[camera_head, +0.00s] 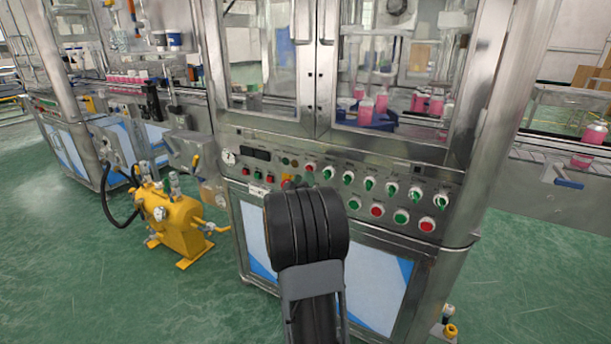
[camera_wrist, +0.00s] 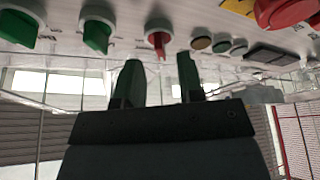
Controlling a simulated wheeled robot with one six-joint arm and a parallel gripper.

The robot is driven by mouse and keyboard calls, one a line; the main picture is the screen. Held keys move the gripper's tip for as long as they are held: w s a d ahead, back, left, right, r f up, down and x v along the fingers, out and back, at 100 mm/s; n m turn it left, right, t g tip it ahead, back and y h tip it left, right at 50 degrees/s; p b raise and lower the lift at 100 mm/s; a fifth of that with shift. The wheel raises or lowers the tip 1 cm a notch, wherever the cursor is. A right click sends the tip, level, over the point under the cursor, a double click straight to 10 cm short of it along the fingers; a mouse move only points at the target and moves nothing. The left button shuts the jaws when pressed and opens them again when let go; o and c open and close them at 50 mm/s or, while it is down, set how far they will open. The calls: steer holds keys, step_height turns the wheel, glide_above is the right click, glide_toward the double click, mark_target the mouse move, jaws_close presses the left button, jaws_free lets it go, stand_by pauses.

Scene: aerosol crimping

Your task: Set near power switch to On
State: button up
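The machine's control panel (camera_head: 370,190) carries a row of rotary switches; their labels are too small to read, so I cannot tell which is named power. A switch with a red handle (camera_head: 309,167) is at the left end of the row. It also shows in the wrist view (camera_wrist: 157,42), its handle pointing along the picture's vertical. My gripper (camera_wrist: 159,61) is open and empty, its two dark green fingers spread to either side of the line of this red switch, close to the panel. Contact cannot be told. In the head view my arm hides the fingers.
Green-handled switches (camera_wrist: 97,32) are left of the red one in the wrist view. Small lamps (camera_wrist: 202,43) and a large red button (camera_wrist: 288,10) are to its right. A yellow pump unit (camera_head: 172,218) stands left of the machine. Glass doors (camera_head: 385,70) are above the panel.

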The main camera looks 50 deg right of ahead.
steer(key=shift+x, duration=1.35)
steer(key=shift+c, duration=0.2)
jaws_close()
